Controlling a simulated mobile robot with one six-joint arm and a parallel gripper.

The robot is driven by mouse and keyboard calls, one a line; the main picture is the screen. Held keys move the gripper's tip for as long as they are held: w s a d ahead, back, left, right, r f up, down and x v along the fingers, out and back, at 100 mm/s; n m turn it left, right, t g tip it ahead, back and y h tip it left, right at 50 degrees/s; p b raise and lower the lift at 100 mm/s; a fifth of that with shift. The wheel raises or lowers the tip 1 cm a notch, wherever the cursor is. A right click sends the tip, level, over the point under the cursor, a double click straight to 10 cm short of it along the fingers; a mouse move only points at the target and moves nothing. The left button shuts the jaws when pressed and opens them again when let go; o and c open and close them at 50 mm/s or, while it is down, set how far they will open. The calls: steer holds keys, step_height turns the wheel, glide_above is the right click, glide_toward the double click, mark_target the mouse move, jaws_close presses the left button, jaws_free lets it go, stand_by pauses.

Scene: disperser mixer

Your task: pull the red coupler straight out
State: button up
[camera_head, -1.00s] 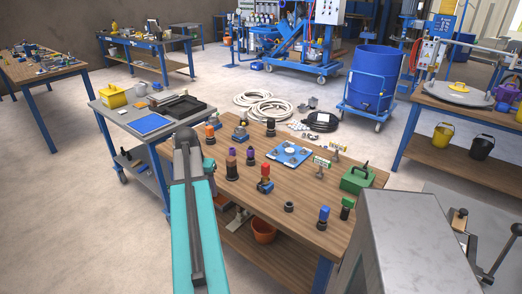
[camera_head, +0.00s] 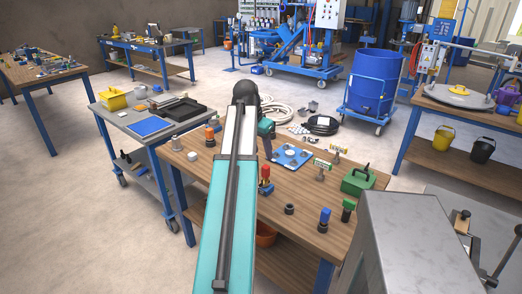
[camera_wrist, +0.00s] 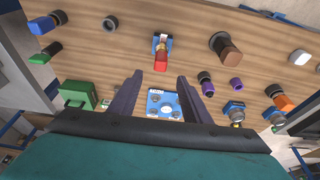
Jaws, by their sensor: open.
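The red coupler (camera_head: 265,171) stands upright on a small blue base (camera_head: 266,187) on the wooden bench, just right of my arm in the head view. In the wrist view the red coupler (camera_wrist: 160,63) appears at upper centre, its blue base (camera_wrist: 159,40) beyond it. My gripper (camera_wrist: 159,76) is open and empty. Its two dark fingers straddle the column of the picture where the coupler lies, and the coupler shows just past the fingertips. I cannot tell the height gap between them. In the head view my arm hides most of the gripper.
The wooden bench (camera_head: 300,222) also holds a blue plate (camera_head: 291,157), a green box (camera_head: 357,181), a dark ring (camera_head: 289,209), and blue-topped (camera_head: 324,215) and green-topped (camera_head: 347,207) parts. Purple and orange parts (camera_wrist: 284,102) stand right in the wrist view. Bare wood surrounds the coupler's base.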

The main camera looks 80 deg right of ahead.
mark_target(268, 173)
steer(key=shift+f, duration=0.1)
steer(key=shift+p+x, duration=0.9)
steer(key=shift+x, duration=5.9)
steer(key=shift+c, duration=0.2)
jaws_close()
steer(key=shift+r+p, duration=2.05)
steer(key=shift+r, duration=1.05)
steer(key=shift+r+p, duration=1.25)
steer(key=shift+r, duration=0.7)
